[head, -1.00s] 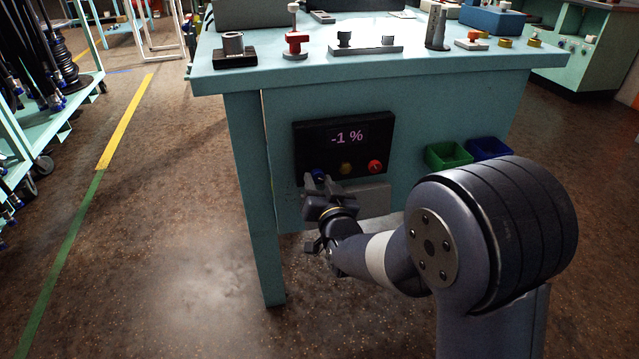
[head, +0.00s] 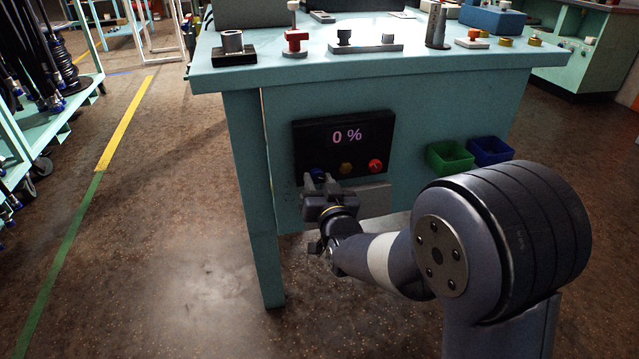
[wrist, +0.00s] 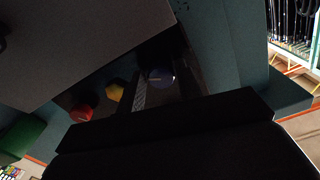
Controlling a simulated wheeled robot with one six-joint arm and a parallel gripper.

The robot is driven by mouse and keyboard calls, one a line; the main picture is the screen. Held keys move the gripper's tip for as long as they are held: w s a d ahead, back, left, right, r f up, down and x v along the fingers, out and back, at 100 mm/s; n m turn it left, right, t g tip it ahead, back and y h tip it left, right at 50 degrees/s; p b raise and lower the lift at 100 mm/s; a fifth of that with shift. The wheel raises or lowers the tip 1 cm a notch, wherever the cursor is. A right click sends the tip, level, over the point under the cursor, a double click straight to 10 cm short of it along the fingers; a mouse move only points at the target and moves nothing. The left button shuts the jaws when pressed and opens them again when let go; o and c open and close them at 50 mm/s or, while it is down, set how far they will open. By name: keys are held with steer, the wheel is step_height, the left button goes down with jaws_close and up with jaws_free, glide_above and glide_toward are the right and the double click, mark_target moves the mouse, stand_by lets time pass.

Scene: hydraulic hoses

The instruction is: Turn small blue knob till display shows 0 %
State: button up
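A black panel (head: 301,137) on the front of the teal bench carries a display (head: 347,135) that reads "0 %". The small blue knob (head: 318,174) is at the panel's lower left. It also shows in the wrist view (wrist: 159,77), between the fingers. My gripper (head: 320,184) is in front of the blue knob, one finger to each side. The fingers look apart, with a gap beside the knob, so the gripper appears open. The view is dark, and contact with the knob is hard to judge.
A yellow knob (head: 346,168) and a red knob (head: 375,166) sit to the right of the blue one. Green (head: 450,157) and blue (head: 490,151) bins hang farther right. Fittings stand on the bench top (head: 400,62).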

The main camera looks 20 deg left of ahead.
steer(key=o, duration=0.3)
steer(key=shift+o, duration=0.2)
steer(key=p+v, duration=0.2)
steer(key=v, duration=0.8)
steer(key=shift+s, duration=0.35)
steer(key=shift+d, duration=0.15)
steer(key=b+x, duration=0.2)
steer(key=x, duration=0.8)
steer(key=shift+w+f, duration=0.1)
steer(key=shift+w, duration=0.25)
steer(key=shift+a+r+p, duration=0.2)
steer(key=shift+p, duration=0.1)
steer(key=shift+m, duration=0.4)
steer(key=shift+f, duration=0.1)
steer(key=shift+f, duration=0.1)
